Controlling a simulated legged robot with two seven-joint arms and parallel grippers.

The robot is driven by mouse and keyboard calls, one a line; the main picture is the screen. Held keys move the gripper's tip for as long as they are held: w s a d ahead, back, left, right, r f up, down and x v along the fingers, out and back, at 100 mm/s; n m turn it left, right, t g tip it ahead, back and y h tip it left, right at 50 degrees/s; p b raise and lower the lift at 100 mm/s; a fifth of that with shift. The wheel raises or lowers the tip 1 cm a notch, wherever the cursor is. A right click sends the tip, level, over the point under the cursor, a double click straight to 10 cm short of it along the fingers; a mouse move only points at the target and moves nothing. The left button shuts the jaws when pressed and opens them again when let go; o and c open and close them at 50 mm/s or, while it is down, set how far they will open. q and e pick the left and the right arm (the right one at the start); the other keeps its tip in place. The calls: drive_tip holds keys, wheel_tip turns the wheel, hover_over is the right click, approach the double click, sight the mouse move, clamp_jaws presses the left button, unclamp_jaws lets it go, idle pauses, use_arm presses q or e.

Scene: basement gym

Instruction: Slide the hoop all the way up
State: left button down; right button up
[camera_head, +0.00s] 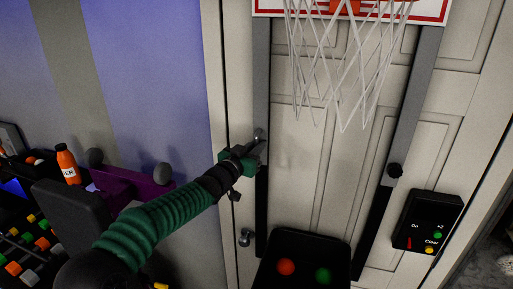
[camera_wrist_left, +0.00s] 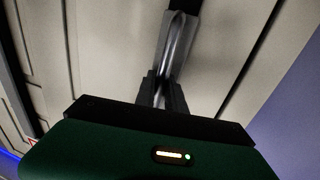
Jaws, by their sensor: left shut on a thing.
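The hoop's white backboard with red lines (camera_head: 430,10) is at the top of the head view. Its orange rim (camera_head: 345,6) is cut off by the top edge, and the white net (camera_head: 340,70) hangs below. Grey rails with dark lower ends run down both sides of the door: a left rail (camera_head: 262,80) and a right rail (camera_head: 412,95). My right gripper is out of view.
A black box with red and green balls (camera_head: 305,245) is below the net. A black control panel with buttons (camera_head: 428,222) is at the right. A door knob (camera_head: 245,237) is below my left gripper. An orange bottle (camera_head: 68,165) and a weight rack are at the left.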

use_arm(q)
drive_tip(key=shift+r, duration=0.5)
drive_tip(key=c, duration=1.8)
unclamp_jaws()
drive_tip(key=o, duration=0.4)
drive_tip(key=shift+f, duration=0.1)
drive_tip(key=shift+w+f, duration=0.1)
drive_tip(key=b+v, duration=0.5)
drive_tip(key=v, duration=1.1)
drive_tip(key=shift+s+a, duration=0.2)
drive_tip(key=shift+s, duration=0.1)
